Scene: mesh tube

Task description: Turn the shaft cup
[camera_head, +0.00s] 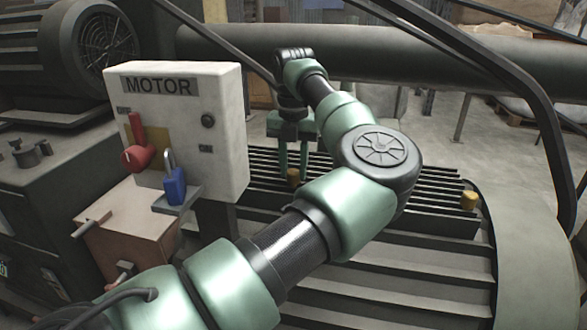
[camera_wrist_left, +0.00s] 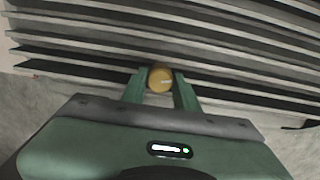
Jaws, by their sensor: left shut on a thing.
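A small yellow shaft cup (camera_head: 293,175) sits on the dark slatted grille, low between the fingertips of my left gripper (camera_head: 292,165). In the left wrist view, the round yellow top of the cup (camera_wrist_left: 160,78) shows between the two green fingers of the left gripper (camera_wrist_left: 160,85), which are shut on its sides. A second yellow cup (camera_head: 469,199) stands at the right side of the grille, away from the gripper. My right gripper is not in view.
A white MOTOR box (camera_head: 222,130) with a red handle (camera_head: 138,155) and a blue padlock (camera_head: 175,186) stands left of the gripper. Dark slats (camera_head: 420,262) fill the foreground. A black rail (camera_head: 520,85) curves down at the right, and a thick pipe (camera_head: 430,60) runs behind.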

